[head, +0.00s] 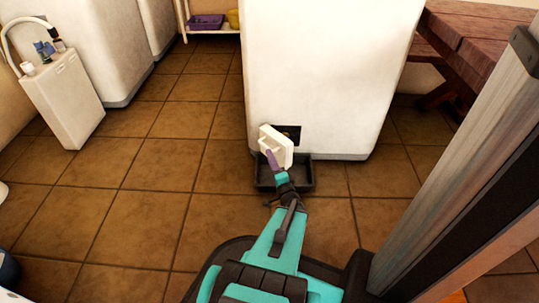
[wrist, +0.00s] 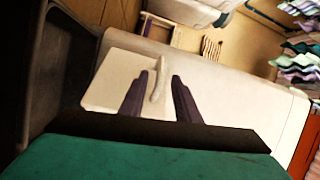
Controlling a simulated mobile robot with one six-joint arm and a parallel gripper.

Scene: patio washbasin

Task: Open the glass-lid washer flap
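The white washer (head: 320,70) stands ahead in the head view, and its pale body also shows in the wrist view (wrist: 225,90). Its small square flap (head: 283,150) is low on the front, swung out from the body. Part of a dark opening (head: 291,131) shows behind it. In the wrist view the flap (wrist: 110,75) has a raised ridge handle (wrist: 158,82). My gripper (wrist: 160,76) is open at the flap, with one dark purple finger on each side of the handle and gaps visible. Whether either finger touches is unclear. In the head view my gripper (head: 271,160) partly covers the flap.
A dark shallow tray (head: 325,177) lies on the tiled floor below the flap. A white canister (head: 65,100) stands at left. Floor between canister and washer is clear.

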